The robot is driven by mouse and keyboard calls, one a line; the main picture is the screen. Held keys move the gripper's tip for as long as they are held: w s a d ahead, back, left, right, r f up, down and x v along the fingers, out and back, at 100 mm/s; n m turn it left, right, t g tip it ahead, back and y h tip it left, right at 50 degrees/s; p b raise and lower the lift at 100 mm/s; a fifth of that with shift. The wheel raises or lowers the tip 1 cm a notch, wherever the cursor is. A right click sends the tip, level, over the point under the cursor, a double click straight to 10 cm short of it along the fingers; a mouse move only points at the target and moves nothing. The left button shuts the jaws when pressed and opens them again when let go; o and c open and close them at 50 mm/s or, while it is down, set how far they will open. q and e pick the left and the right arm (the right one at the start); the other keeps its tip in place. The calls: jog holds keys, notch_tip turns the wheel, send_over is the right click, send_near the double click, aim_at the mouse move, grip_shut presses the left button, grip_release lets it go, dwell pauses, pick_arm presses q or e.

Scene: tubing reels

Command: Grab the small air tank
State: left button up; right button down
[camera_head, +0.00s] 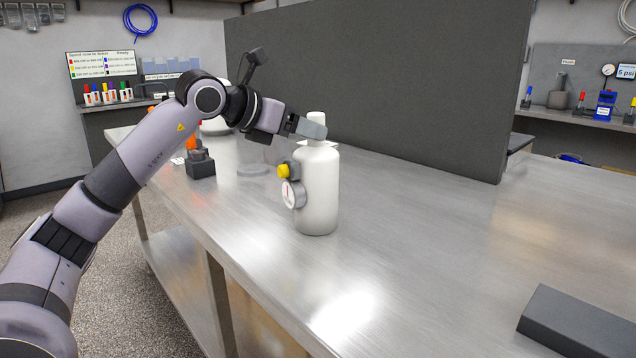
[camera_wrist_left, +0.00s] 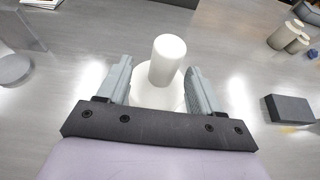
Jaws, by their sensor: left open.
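The small air tank (camera_head: 317,190) is a white bottle with a narrow neck, standing upright on the metal table. A round gauge (camera_head: 293,194) and a yellow knob (camera_head: 284,171) are on its left side. My left gripper (camera_head: 312,127) is at the tank's neck, in front of it in the head view. In the left wrist view the open fingers of my left gripper (camera_wrist_left: 163,88) stand on either side of the white neck (camera_wrist_left: 167,60), with gaps visible. The tank's lower body is mostly hidden there by the gripper. My right gripper is not in view.
A tall dark grey panel (camera_head: 370,85) stands behind the tank. A dark block (camera_head: 580,325) lies at the table's front right. A small dark device (camera_head: 200,164) and a flat grey disc (camera_head: 253,170) are left of the tank. The table between tank and block is clear.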

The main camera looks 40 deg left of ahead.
pick_arm(q)
jog(key=shift+d+p+x, duration=0.1)
jog(key=shift+p+x, duration=0.3)
jog(key=shift+x, duration=0.95)
jog(key=shift+d+p+x, duration=0.15)
jog(key=shift+p+x, duration=0.2)
jog(key=shift+x, duration=1)
jog(key=shift+s, duration=0.15)
grip_shut()
